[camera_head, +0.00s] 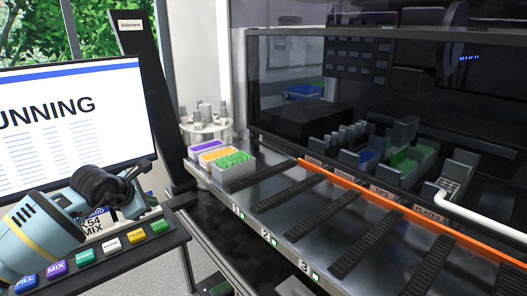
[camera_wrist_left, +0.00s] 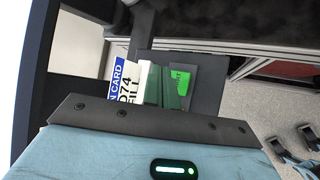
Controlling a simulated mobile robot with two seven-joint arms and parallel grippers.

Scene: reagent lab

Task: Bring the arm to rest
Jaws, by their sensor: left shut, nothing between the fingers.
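My left arm comes in from the lower left in the head view. Its left gripper (camera_head: 138,192) is shut and empty, above the sloping button panel (camera_head: 108,266) and in front of the monitor's lower right corner. A run card (camera_head: 96,222) with a blue header stands behind the gripper, partly hidden by it. In the left wrist view, a card with a blue header (camera_wrist_left: 118,82) and a green button (camera_wrist_left: 181,80) lie beyond the wrist. My right gripper is not in view.
The monitor (camera_head: 70,120) reads "UNNING", cut off at the left. Coloured buttons, including a green one (camera_head: 160,226), line the panel. To the right, a deck with dark rails (camera_head: 295,200) holds purple, orange and green tip boxes (camera_head: 233,170). An orange bar (camera_head: 400,207) crosses the deck.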

